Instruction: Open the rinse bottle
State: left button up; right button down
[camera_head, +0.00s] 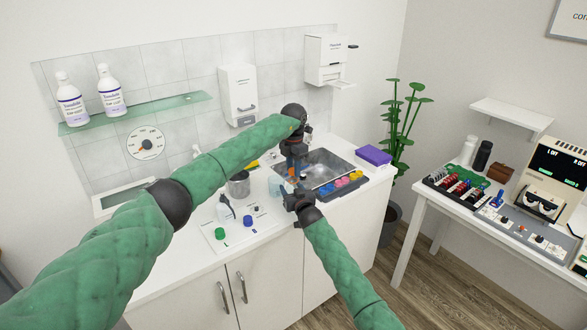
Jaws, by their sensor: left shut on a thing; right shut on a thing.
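A pale blue, see-through piece (275,187) shows at the tips of my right gripper (288,191); it looks like the rinse bottle, but most of it is hidden. My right gripper is shut on it, low over the counter in front of the sink. My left gripper (299,171) points down over the sink's near left side, just above and behind the right one. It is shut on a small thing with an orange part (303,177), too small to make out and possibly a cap. I cannot tell whether the two held things touch.
A white mat (213,246) on the counter bears a small bottle (225,211), a green cap (220,233) and a blue cap (247,220). A metal cup (238,186) stands behind. A dark tray (338,188) with coloured pieces lies at the sink (325,165). A purple box (373,155) stands right.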

aim_at(293, 170)
pick_arm(q)
jog(key=shift+r, duration=1.9)
pick_arm(e)
jog(key=shift+c, duration=2.4)
grip_release()
